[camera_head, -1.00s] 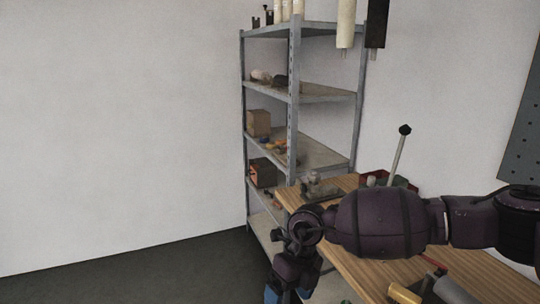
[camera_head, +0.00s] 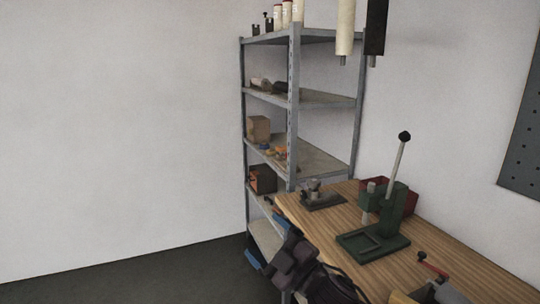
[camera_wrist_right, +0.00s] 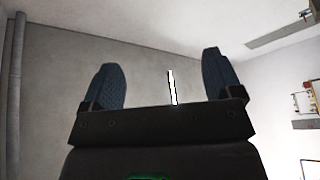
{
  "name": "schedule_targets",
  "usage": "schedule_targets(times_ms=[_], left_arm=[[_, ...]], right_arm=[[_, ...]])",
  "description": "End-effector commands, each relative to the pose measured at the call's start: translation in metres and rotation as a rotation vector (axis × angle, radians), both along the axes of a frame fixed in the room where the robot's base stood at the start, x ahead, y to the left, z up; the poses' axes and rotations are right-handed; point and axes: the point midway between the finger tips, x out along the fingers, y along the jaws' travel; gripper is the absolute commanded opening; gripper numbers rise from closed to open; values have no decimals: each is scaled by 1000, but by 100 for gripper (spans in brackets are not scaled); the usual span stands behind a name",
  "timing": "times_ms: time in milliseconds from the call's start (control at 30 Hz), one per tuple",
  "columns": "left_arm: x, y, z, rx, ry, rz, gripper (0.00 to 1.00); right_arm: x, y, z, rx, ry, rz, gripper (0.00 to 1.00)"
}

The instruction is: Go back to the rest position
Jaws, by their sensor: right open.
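My right gripper (camera_head: 267,243) is at the bottom middle of the head view, in front of the shelf and beside the left end of the workbench. Its blue fingers stand apart. In the right wrist view my right gripper (camera_wrist_right: 162,75) is open, with nothing between its fingers except the wall behind. My left gripper is in neither view.
A wooden workbench (camera_head: 345,230) carries a green lever press (camera_head: 390,215), a red bin (camera_head: 408,196) and a small metal fixture (camera_head: 318,196). A metal shelf (camera_head: 294,110) stands behind it. The floor (camera_head: 150,280) at left is clear.

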Motion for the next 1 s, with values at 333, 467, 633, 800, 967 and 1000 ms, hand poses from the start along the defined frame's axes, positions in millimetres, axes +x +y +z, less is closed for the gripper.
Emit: schedule_targets(times_ms=[333, 467, 633, 800, 967, 1000], left_arm=[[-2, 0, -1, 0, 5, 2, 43], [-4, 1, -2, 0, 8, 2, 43], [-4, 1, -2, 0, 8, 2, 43], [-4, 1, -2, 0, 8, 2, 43], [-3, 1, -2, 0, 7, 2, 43], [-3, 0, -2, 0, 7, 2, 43]], right_arm=[[-13, -115, -111, 237, 482, -316, 85], [-36, -156, -154, 319, 623, -414, 85], [-79, -206, -207, 409, 759, -538, 85], [-136, -250, -259, 450, 869, -677, 85], [-193, -273, -301, 459, 971, -778, 85], [-205, -275, -308, 460, 993, -792, 85]])
